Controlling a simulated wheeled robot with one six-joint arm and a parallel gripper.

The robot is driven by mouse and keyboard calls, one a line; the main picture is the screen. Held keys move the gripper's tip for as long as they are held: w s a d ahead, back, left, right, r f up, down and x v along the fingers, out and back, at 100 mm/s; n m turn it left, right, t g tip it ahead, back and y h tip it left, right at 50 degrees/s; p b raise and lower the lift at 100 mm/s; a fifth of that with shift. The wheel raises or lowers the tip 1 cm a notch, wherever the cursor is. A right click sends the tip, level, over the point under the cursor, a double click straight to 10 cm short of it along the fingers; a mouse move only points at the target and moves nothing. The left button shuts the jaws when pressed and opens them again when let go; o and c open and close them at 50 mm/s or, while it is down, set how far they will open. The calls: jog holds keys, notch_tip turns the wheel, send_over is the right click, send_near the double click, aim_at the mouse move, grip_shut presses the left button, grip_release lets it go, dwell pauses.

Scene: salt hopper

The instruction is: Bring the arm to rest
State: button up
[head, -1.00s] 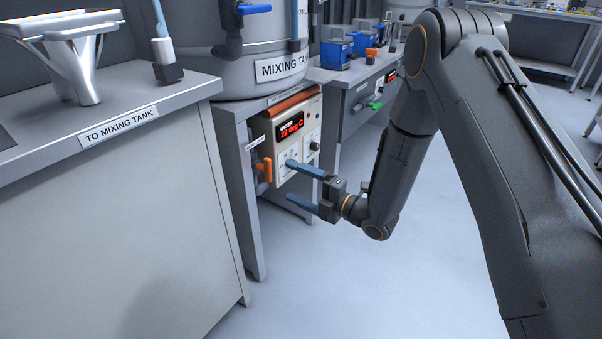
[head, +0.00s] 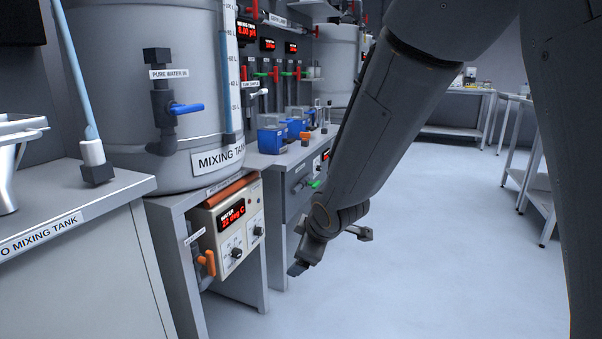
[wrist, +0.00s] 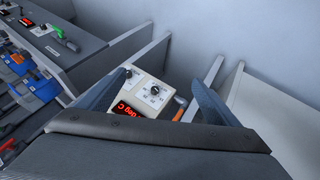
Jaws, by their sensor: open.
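My arm (head: 378,130) hangs down on the right of the head view, bent at its lower end in front of the bench. Beyond the fingers is the heater control box (wrist: 152,92), with a red display and a knob. In the head view this cream box (head: 232,228) sits under the mixing tank (head: 150,75). Its display reads 22 deg C, and an orange handle (head: 206,263) is beside it.
A counter labelled "to mixing tank" (head: 90,262) stands at the left with a metal funnel (head: 14,160). Blue devices (head: 285,132) stand on the bench behind the arm. Open floor (head: 450,250) lies to the right, with tables at the back.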

jog(key=s+d+r+m+g+h, duration=0.1)
jog(key=s+d+r+m+g, duration=0.2)
jog(key=s, duration=0.7)
jog(key=s+d+r+m+g+h+p, duration=0.1)
jog(key=s+d+m+g, duration=0.3)
jog(key=s, duration=0.6)
jog(key=s+d+r+m, duration=0.1)
jog(key=s+r+m, duration=0.25)
jog(key=s, duration=0.55)
jog(key=d+r+m+h+p, duration=0.1)
jog(key=d+r+m+p, duration=0.3)
jog(key=d+r+p, duration=0.6)
jog(key=r+p, duration=0.1)
jog(key=p, duration=0.9)
jog(key=shift+s+d+r, duration=0.15)
jog(key=shift+d+r, duration=0.05)
jog(key=shift+d, duration=0.2)
